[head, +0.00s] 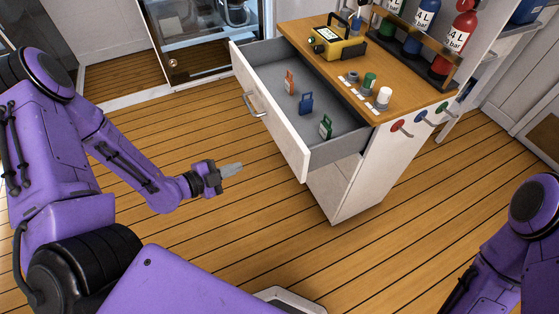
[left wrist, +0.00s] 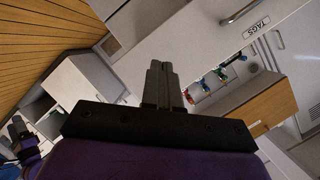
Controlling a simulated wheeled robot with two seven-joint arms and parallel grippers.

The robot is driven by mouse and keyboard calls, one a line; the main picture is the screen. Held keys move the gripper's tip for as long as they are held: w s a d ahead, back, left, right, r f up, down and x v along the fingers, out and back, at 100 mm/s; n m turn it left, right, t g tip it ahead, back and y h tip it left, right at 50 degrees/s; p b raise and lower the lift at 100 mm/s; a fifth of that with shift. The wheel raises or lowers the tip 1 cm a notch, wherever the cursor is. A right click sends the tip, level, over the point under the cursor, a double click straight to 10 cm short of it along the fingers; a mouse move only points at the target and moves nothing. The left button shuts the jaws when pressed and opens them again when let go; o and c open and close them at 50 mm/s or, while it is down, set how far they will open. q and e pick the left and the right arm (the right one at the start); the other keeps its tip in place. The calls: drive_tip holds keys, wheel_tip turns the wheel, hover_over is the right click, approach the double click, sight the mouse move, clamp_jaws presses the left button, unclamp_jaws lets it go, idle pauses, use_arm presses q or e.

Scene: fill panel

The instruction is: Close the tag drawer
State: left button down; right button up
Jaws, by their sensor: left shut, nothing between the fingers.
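The tag drawer (head: 265,115) is pulled well out of the white cabinet in the head view, its grey inside showing. An orange tag (head: 290,82), a blue tag (head: 306,104) and a green tag (head: 326,127) stand in it. A metal bar handle (head: 252,105) is on its white front. In the left wrist view the drawer front carries a label reading TAGS (left wrist: 256,28). My left gripper (head: 232,170) is shut and empty, in front of the drawer and apart from it. It also shows in the left wrist view (left wrist: 159,75). My right gripper is out of view.
The cabinet's wooden top (head: 335,73) holds a yellow device (head: 337,43), small fittings (head: 370,85) and a rack of gas bottles (head: 425,25). Coloured hooks (head: 400,126) are on the cabinet's side. A glass-fronted unit (head: 207,40) stands behind. The wooden floor before the drawer is clear.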

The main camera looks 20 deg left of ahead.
use_arm(q)
drive_tip(key=m+t+h+b, duration=0.1)
drive_tip(key=m+h, duration=0.2)
drive_tip(key=m, duration=0.5)
drive_tip(key=m+h+b, duration=0.2)
drive_tip(key=m+b, duration=0.1)
drive_tip(key=b, duration=0.3)
approach(290, 150)
drive_tip(key=x, duration=0.6)
drive_tip(key=shift+w+f, duration=0.15)
drive_tip(key=shift+f, duration=0.15)
drive_tip(key=shift+w+d+r, duration=0.15)
drive_tip(key=shift+w+d, duration=0.05)
drive_tip(key=shift+d, duration=0.05)
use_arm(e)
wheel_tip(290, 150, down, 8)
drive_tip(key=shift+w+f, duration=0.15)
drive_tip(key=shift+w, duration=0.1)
use_arm(q)
drive_tip(key=shift+w, duration=0.1)
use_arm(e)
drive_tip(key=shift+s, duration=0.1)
